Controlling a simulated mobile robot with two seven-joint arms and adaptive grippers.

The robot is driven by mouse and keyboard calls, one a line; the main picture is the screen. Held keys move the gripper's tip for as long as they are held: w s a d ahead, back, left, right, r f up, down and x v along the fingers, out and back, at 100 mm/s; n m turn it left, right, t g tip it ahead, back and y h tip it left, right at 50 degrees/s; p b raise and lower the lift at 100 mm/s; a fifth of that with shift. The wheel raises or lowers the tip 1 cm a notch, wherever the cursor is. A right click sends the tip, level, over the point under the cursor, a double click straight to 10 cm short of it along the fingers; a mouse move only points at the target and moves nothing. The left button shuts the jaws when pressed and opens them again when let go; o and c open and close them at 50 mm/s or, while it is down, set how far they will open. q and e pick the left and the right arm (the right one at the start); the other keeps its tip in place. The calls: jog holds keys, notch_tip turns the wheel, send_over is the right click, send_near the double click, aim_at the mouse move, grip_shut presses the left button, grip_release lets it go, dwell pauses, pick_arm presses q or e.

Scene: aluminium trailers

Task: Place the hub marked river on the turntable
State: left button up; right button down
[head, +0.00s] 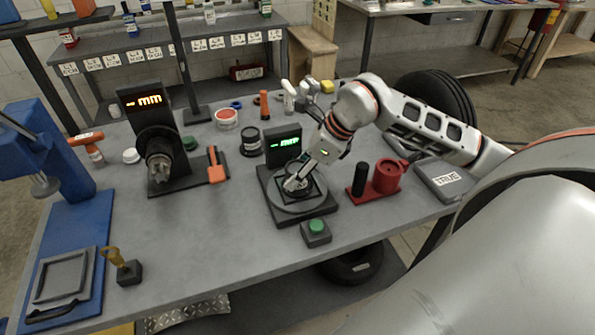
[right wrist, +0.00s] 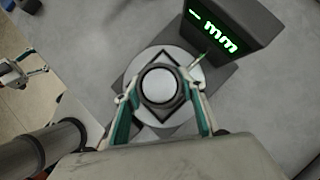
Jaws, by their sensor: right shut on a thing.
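The turntable (head: 284,203) is a grey disc on a dark square base with a green-lit display (head: 283,143) behind it. In the right wrist view its pale disc (right wrist: 184,128) carries a dark diamond-shaped plate. My right gripper (head: 293,184) is low over the disc, shut on a round hub with a pale top and dark rim. The hub (right wrist: 158,86) is between the fingers, over the disc's middle. I cannot read its marking or tell whether it touches the plate.
A dark stand (head: 160,172) with an orange display is at left. A red fixture (head: 388,176) is right of the turntable, and a green button box (head: 316,233) is in front. Jars and tools stand behind. A blue press (head: 75,230) occupies the left end. The front middle is mostly clear.

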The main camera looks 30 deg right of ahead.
jog(key=c, duration=1.2)
grip_release()
jog(key=shift+c, duration=0.2)
jog(key=shift+r, duration=0.1)
jog(key=b+v, duration=0.1)
jog(key=v, duration=1.1)
